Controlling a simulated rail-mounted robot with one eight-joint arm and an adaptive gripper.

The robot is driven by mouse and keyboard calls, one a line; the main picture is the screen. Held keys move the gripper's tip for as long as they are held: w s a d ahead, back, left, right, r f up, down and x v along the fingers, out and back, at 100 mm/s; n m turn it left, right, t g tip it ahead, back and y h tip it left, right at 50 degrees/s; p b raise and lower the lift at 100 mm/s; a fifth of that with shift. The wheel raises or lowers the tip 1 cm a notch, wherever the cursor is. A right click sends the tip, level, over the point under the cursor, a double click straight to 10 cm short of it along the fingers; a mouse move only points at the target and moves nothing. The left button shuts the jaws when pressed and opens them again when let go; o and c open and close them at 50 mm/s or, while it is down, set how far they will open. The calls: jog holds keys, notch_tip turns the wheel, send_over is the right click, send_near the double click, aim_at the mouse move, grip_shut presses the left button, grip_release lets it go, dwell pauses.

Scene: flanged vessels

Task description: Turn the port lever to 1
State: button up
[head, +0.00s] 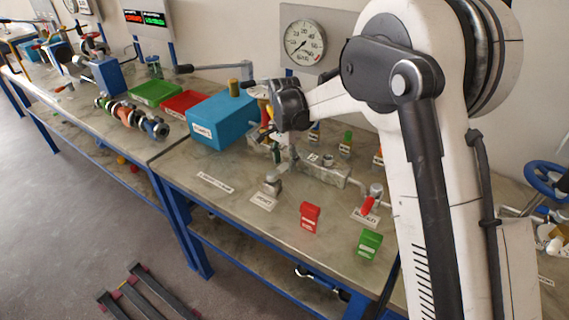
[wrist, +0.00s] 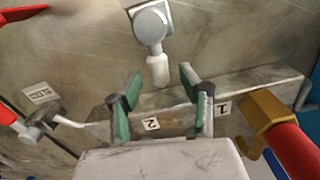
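A grey round knob with a short pale handle (wrist: 156,62) is in the wrist view, and I take it to be the port lever. Its handle points toward a grey metal bar (wrist: 255,92) that carries a tag "2" (wrist: 151,124) and a tag "1" (wrist: 223,108). In the head view the knob (head: 272,184) stands on the bench beside a small label too small to read. My gripper (wrist: 160,72) is open, with green-padded fingers spread on either side of the handle's end. Whether they touch it cannot be told. In the head view my gripper (head: 268,128) hangs over the bar's left end.
A brass fitting with a red handle (wrist: 290,145) is close on the right in the wrist view. A red-handled valve (head: 369,202) stands to the right in the head view. A blue box (head: 215,125) is left of my gripper. The bench front has red and green blocks.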

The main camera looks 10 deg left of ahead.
aim_at(284, 163)
notch_tip(284, 163, up, 11)
dwell(0.4)
jog(key=shift+r, duration=0.1)
